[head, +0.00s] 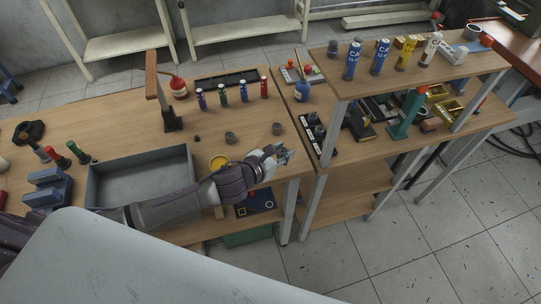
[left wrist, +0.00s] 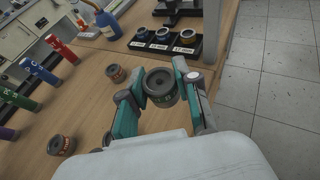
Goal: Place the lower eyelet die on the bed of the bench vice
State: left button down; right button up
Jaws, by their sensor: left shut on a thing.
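My left gripper (head: 285,154) reaches over the right end of the near bench in the head view. In the left wrist view the left gripper (left wrist: 160,92) has its teal fingers shut on a dark grey round die (left wrist: 160,84) with a green mark, held above the bench top. Its mark is too small to read. Two similar dies stand on the bench, one die (left wrist: 115,74) and another die (left wrist: 61,145), both with reddish marks. A blue block-like fixture (head: 47,188), possibly the bench vice, is at the far left; its bed is unclear. My right gripper is out of view.
A grey open tray (head: 140,158) takes the bench's middle. A press with a wooden handle (head: 152,75) stands behind it, near several coloured cylinders (head: 223,95). A black labelled rack (left wrist: 168,45) lies beyond the gripper. A raised shelf (head: 410,77) stands at right.

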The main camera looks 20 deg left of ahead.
aim_at(274, 157)
pick_arm(q)
jog(key=shift+w+a+f, duration=0.3)
jog(key=shift+a+f, duration=0.1)
jog(key=shift+a, duration=0.15)
jog(key=shift+w+a+f, duration=0.3)
jog(key=shift+a+f, duration=0.05)
jog(key=shift+a, duration=0.15)
jog(key=shift+w+a+f, duration=0.15)
jog(key=shift+a, duration=0.05)
jog(key=shift+a+f, duration=0.1)
jog(key=shift+f, duration=0.3)
notch_tip(274, 157, down, 3)
jog(key=shift+f, duration=0.15)
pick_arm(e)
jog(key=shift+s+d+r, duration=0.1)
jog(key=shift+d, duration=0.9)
pick_arm(q)
jog(key=shift+f, duration=0.1)
jog(key=c, duration=1.2)
grip_release()
jog(key=shift+f, duration=0.1)
jog(key=shift+c, duration=0.2)
jog(key=shift+o, duration=0.6)
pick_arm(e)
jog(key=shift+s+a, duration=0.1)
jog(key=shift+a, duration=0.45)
